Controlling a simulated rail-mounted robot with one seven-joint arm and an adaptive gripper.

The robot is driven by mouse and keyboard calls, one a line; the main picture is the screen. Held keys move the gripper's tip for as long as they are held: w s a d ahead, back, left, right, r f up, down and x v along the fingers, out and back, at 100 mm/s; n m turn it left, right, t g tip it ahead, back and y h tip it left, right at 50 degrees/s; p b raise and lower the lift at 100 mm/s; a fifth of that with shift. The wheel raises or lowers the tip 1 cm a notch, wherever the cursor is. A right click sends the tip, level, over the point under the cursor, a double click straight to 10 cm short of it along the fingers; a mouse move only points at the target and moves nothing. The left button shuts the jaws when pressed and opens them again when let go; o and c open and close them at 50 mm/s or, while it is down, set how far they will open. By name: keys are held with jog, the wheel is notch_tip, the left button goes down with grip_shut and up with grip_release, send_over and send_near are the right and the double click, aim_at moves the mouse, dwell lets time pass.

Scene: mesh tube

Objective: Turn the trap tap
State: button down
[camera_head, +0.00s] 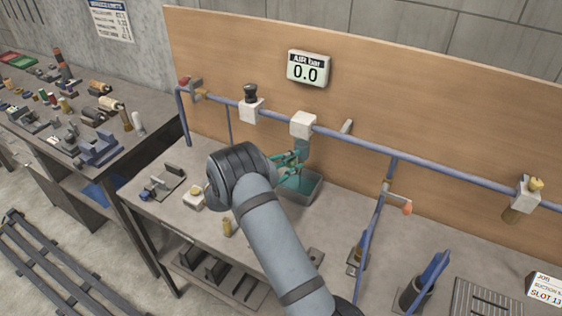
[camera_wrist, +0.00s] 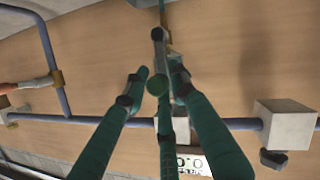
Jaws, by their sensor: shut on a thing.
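My gripper (camera_wrist: 160,82) has green fingers and reaches in beneath the trap, a white block (camera_head: 303,124) on the blue pipe with a grey lower part (camera_head: 302,147). In the wrist view, a narrow grey piece (camera_wrist: 158,50) with a dark round end lies between the fingers. It looks like the trap tap's handle, and my gripper is shut on it. A brass-coloured part (camera_wrist: 166,18) shows just beyond it. The fingers hide much of the tap, and the head view shows little of it. My gripper also shows in the head view (camera_head: 298,157), above a grey-green bin (camera_head: 314,190).
A regulator with a black knob (camera_head: 250,93) sits left of the trap. A lever with an orange tip (camera_head: 397,198) sticks out at right. The air display (camera_head: 308,68) reads 0.0. A small brass part (camera_head: 227,227) and a fixture (camera_head: 163,183) stand on the bench.

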jog(key=shift+s+d+f, duration=0.15)
jog(key=shift+s+f, duration=0.15)
jog(key=shift+f, duration=0.2)
jog(key=c, duration=1.7)
grip_release()
jog(key=shift+o, duration=0.6)
jog(key=shift+w+r, duration=0.1)
jog(key=shift+r, duration=0.05)
jog(key=shift+r, duration=0.1)
jog(key=v, duration=1.2)
jog(key=shift+w, duration=0.15)
